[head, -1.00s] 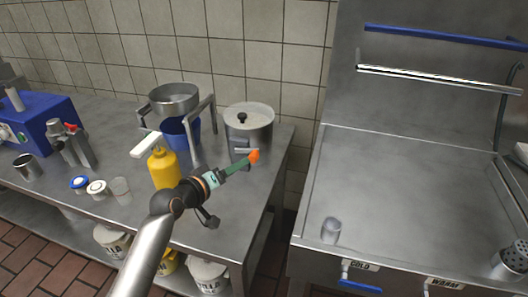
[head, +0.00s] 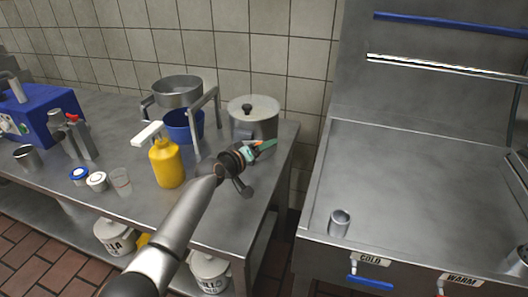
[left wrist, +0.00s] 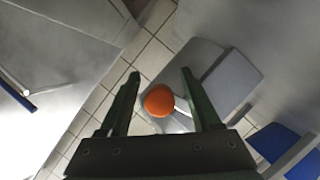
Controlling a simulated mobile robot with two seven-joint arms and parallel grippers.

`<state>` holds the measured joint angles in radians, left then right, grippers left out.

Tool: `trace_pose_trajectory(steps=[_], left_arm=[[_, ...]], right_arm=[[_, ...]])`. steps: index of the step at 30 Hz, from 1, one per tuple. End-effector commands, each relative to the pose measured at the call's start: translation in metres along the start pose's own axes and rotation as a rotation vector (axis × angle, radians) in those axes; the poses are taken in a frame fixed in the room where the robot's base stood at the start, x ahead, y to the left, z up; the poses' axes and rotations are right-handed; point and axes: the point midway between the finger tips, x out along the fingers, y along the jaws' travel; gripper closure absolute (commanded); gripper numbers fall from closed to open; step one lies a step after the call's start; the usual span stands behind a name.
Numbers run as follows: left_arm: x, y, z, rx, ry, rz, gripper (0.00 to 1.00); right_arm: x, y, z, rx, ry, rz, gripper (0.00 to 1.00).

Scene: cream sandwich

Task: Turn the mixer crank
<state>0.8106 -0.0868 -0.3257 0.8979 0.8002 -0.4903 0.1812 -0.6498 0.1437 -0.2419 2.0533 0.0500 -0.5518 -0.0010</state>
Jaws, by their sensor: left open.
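The crank's orange knob (left wrist: 159,101) is between the two fingers of my left gripper (left wrist: 160,74) in the left wrist view. The fingers are open, with a gap on each side of the knob. A thin pale rod (left wrist: 182,105) shows beside the knob. In the head view my left gripper (head: 262,147) is in front of a lidded metal pot (head: 254,120), which looks like the mixer. A bit of the orange knob (head: 268,144) shows at the fingers. The gripper hides most of the crank. My right gripper is not in view.
A yellow pump bottle (head: 167,165) stands left of my left gripper. A blue bucket (head: 181,127) sits under a metal bowl (head: 178,92) on a stand behind it.

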Motion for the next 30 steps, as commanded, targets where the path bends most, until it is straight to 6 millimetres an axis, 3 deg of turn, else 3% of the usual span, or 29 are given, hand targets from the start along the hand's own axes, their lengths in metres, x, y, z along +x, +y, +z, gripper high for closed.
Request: trace_pose_trajectory(steps=[13, 30], left_arm=[[0.0060, 0.0003, 0.0001, 0.000, -0.001, -0.001, 0.36], [0.0058, 0.0000, 0.0000, 0.000, 0.000, -0.001, 0.99]], right_arm=[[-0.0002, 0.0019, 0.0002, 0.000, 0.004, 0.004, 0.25], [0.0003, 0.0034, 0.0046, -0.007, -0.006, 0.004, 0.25]])
